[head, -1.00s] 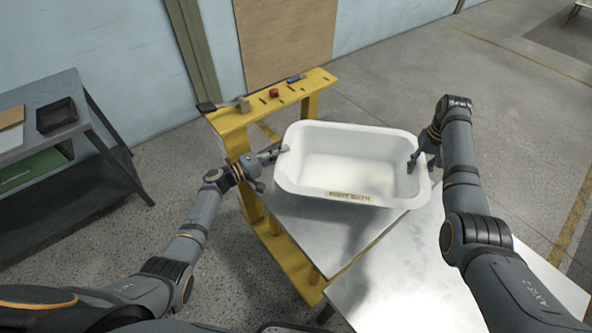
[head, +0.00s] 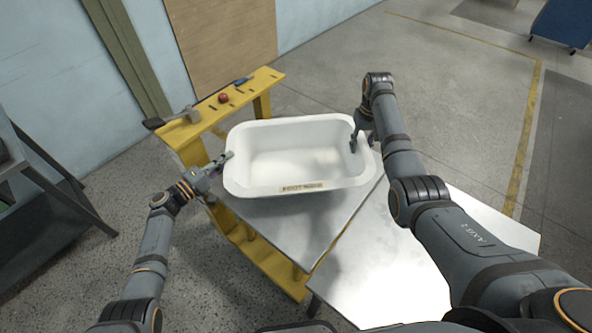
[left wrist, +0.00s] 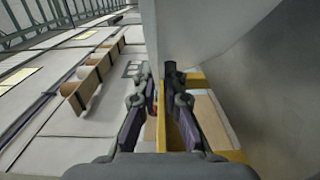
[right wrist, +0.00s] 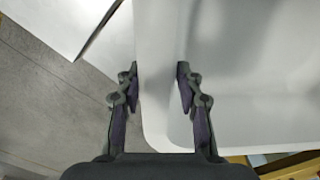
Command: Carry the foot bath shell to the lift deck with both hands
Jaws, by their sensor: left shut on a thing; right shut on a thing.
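The white foot bath shell (head: 295,160) is a rounded rectangular tub with a label on its near side. It is over the grey metal deck (head: 315,222) of the yellow lift; I cannot tell whether it touches the deck. My left gripper (head: 225,160) is shut on its left rim. In the left wrist view the left fingers (left wrist: 165,85) straddle the tub wall (left wrist: 215,25). My right gripper (head: 355,140) is shut on its right rim. In the right wrist view the right fingers (right wrist: 158,75) sit either side of the white wall (right wrist: 160,110).
A yellow rail (head: 215,110) behind the tub carries a red knob (head: 223,98) and small tools. A pale metal table (head: 410,265) adjoins the deck at the right. A dark bench (head: 50,200) stands at the far left. Open floor lies beyond at the right.

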